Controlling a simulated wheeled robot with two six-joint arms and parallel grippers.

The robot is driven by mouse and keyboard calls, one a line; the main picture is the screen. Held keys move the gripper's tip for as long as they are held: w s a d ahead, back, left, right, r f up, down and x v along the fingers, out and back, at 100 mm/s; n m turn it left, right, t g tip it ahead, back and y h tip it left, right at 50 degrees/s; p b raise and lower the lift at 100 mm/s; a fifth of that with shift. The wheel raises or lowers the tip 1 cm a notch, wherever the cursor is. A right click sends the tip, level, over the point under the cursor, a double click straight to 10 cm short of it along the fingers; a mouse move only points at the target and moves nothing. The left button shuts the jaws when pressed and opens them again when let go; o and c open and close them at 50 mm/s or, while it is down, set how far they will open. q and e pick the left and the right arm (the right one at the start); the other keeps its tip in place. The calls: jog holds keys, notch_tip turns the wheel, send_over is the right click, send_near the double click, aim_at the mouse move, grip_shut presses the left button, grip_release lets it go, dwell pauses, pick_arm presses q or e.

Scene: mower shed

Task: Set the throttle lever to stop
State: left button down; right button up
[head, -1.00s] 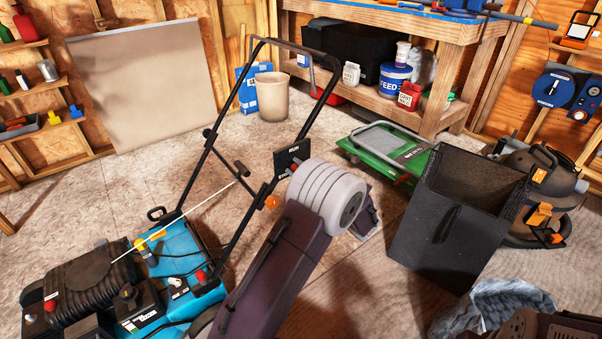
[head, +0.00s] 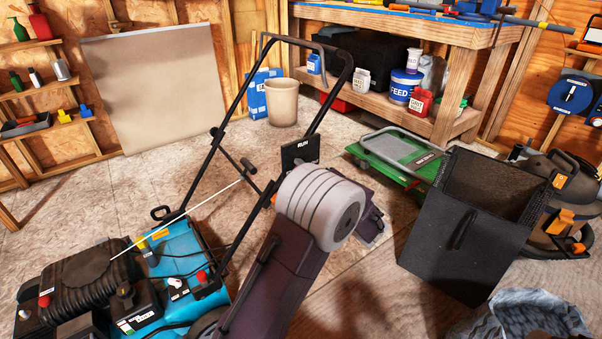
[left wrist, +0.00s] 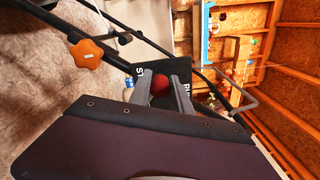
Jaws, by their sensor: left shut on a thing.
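The throttle lever's red round knob (left wrist: 160,84) shows in the left wrist view between the two grey fingers of my left gripper (left wrist: 162,87), which is shut on it. Behind it is the black throttle plate (left wrist: 118,82), with a partly hidden label starting with S on the left and RUN on the right. The knob appears between the two labels. In the head view the plate (head: 297,153) sits on the mower's handlebar, RUN at its top. There my left wrist hides the knob, the fingers and the plate's lower part. My right gripper is not in view.
The blue mower (head: 185,260) stands at lower left, its black handlebar (head: 335,95) rising beside my left arm. An orange handlebar knob (left wrist: 85,53) is near the gripper. A black bin (head: 460,250), green cart (head: 392,165) and workbench (head: 480,60) stand to the right.

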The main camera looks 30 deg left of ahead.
pick_arm(q)
jog(key=shift+f, duration=0.1)
jog(key=c, duration=1.2)
grip_release()
jog(key=shift+d, duration=0.2)
jog(key=p+v, duration=0.3)
jog(key=v, duration=0.5)
jog(key=shift+s+d+p, duration=0.2)
jog(key=shift+d+p, duration=0.1)
jog(key=shift+p, duration=0.05)
